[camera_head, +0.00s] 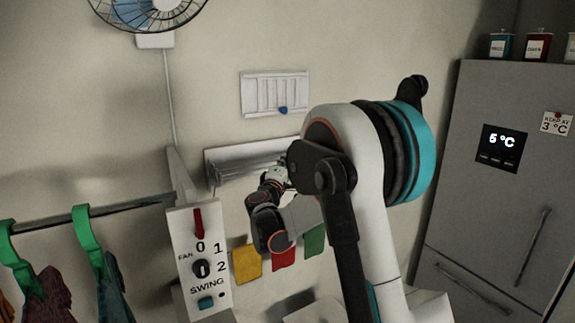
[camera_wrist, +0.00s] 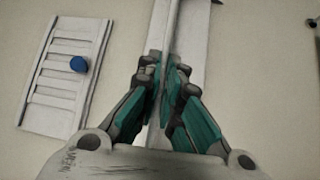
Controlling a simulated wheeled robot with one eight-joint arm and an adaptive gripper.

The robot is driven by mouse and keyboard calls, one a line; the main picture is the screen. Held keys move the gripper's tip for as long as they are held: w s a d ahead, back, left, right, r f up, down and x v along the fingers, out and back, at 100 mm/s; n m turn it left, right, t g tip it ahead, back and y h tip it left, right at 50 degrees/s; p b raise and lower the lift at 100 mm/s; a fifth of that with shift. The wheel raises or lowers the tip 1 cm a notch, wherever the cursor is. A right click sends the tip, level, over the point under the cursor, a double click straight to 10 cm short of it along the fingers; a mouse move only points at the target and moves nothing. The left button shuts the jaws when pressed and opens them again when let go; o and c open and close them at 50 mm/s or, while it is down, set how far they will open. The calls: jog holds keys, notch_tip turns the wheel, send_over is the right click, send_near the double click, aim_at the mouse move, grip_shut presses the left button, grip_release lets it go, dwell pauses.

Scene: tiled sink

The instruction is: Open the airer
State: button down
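The airer (camera_head: 232,160) is a pale wall-mounted frame with grey bars, left of my arm in the head view. Part of it is hidden behind my arm. In the wrist view the airer's pale front rail (camera_wrist: 172,25) runs from the top down between my fingers. My gripper (camera_wrist: 167,72) is drawn in close on this rail, with a teal-padded finger on each side, and appears shut on it. In the head view my gripper (camera_head: 284,171) is small and partly hidden at the airer's edge.
A panel with a blue knob (camera_head: 283,110) is on the wall above. A switch box (camera_head: 200,262) stands left, near a rail (camera_head: 130,206) with clothes on green hangers. Yellow (camera_head: 246,263) and red cloths hang below. A grey fridge (camera_head: 500,180) is right.

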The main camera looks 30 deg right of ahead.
jog(key=shift+s, duration=0.15)
jog(key=s+b, duration=0.2)
jog(key=s, duration=2.4)
jog(key=shift+s+d, duration=0.3)
jog(key=shift+d, duration=0.1)
jog(key=c, duration=1.8)
grip_release()
jog(key=v, duration=1.2)
jog(key=shift+s, duration=0.1)
jog(key=shift+d, duration=0.1)
